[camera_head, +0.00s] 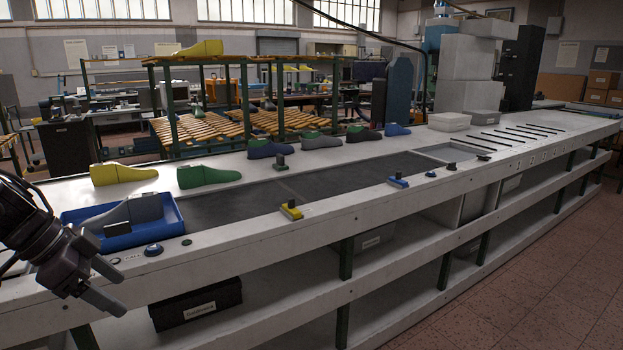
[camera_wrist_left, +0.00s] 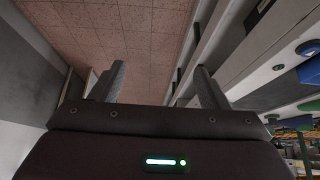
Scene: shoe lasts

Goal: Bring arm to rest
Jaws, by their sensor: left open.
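My left gripper (camera_head: 112,284) is at the left of the head view, in front of the bench's near edge, below and beside the blue tray. Its two fingers are spread and nothing is between them. In the left wrist view the open fingers (camera_wrist_left: 160,85) point toward the tiled floor, with the bench side to the right. My right gripper is not in view.
The blue tray (camera_head: 173,233) on the white bench (camera_head: 230,255) holds a grey shoe last (camera_head: 142,209). Behind it are a yellow last (camera_head: 122,173) and a green last (camera_head: 207,176). A dark belt (camera_head: 235,206) runs right. Open floor (camera_head: 540,285) lies in front.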

